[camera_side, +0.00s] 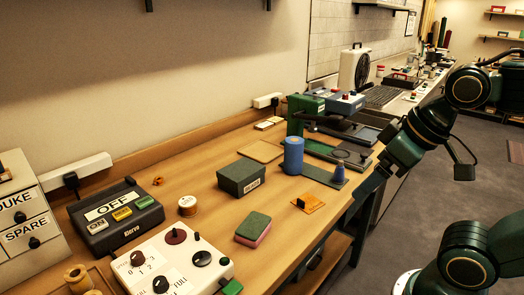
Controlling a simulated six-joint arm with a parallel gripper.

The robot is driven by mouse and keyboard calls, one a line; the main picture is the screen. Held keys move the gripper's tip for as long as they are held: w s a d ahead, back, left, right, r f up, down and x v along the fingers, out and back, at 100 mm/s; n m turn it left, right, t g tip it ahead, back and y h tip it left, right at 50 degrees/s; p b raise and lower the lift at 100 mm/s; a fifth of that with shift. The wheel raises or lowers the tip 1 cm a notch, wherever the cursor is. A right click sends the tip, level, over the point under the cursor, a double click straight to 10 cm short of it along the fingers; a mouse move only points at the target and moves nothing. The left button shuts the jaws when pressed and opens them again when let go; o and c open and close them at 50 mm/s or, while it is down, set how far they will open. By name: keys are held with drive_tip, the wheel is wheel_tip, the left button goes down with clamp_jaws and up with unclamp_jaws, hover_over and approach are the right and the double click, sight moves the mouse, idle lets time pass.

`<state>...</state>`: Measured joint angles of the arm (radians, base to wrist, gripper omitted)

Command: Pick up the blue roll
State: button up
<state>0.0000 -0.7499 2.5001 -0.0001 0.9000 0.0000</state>
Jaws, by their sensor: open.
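The blue roll (293,156) stands upright in the middle of the bench, close to the green machine. My gripper (368,188) is at the bench's right edge, to the right of the roll and apart from it. It is open and nothing shows between its fingers, though its dark fingers are hard to make out against the bench edge. A smaller blue cone (339,174) stands on a grey plate between the roll and my gripper.
A dark green box (242,177) stands left of the roll. A green machine (300,113) rises just behind it. An orange piece with a black knob (308,203) and a green-pink sponge (253,229) lie nearer. Control boxes (115,213) fill the left; wood around the sponge is clear.

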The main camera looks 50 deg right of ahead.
drive_tip(key=shift+r, duration=0.1)
drive_tip(key=w+d+r+m+g, duration=0.1)
drive_tip(key=w+d+r+m, duration=0.2)
drive_tip(key=w+r, duration=0.5)
drive_tip(key=m+g, duration=0.5)
drive_tip(key=m, duration=0.5)
hover_over(294, 140)
wheel_tip(294, 140, down, 12)
drive_tip(key=shift+f, duration=0.15)
drive_tip(key=shift+f, duration=4.2)
